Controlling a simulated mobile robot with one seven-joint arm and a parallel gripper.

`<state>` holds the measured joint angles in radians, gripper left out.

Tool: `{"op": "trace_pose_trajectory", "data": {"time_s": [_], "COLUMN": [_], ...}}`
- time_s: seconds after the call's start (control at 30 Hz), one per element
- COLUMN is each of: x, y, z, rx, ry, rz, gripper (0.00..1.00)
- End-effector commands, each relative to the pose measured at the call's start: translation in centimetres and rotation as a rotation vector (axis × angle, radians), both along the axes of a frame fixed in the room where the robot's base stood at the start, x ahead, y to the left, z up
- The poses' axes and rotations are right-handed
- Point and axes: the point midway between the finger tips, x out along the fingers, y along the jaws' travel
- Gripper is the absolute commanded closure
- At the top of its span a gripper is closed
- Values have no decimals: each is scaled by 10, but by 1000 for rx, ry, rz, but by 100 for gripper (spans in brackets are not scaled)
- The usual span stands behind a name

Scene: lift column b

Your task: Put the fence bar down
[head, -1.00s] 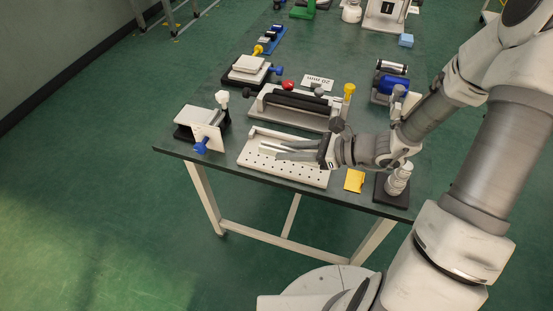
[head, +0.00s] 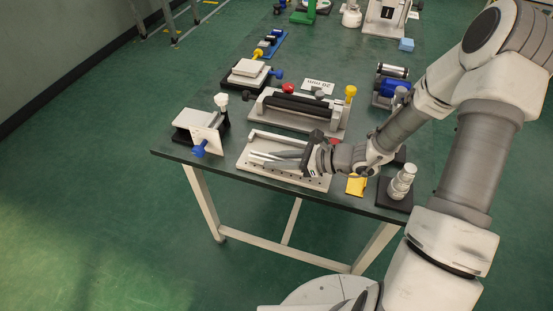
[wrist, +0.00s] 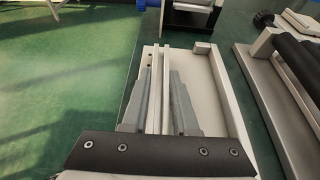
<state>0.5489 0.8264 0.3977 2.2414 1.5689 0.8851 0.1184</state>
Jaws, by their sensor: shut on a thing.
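My gripper (head: 252,158) is over the pale plate with a row of small holes (head: 262,170) at the table's front edge. In the wrist view, my two grey fingers (wrist: 160,78) are shut on the fence bar (wrist: 156,60), a narrow pale bar that runs lengthwise between them. The bar lies along the plate's length, near the plate's left side in that view. The plate's raised rim (wrist: 222,85) is to its right, with a bare strip between. I cannot tell whether the bar touches the plate. In the head view the bar is hard to separate from the fingers.
A fixture with dark rollers (head: 300,105) stands just behind the plate. A white block stand with a blue knob (head: 200,150) is to the left. A yellow piece (head: 356,186) and a stacked silver cylinder on a dark base (head: 402,182) are to the right.

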Motion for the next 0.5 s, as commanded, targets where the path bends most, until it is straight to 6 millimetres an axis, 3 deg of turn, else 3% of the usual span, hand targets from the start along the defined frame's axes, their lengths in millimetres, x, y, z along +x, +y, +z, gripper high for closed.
{"op": "trace_pose_trajectory", "data": {"time_s": [0.07, 0.1, 0.23, 0.5], "x": [0, 0, 0, 0], "y": [0, 0, 0, 0], "z": [-4, -3, -3, -3], "rx": [0, 0, 0, 0], "ry": [0, 0, 0, 1], "rz": [0, 0, 0, 0], "gripper": [100, 67, 44, 43]}}
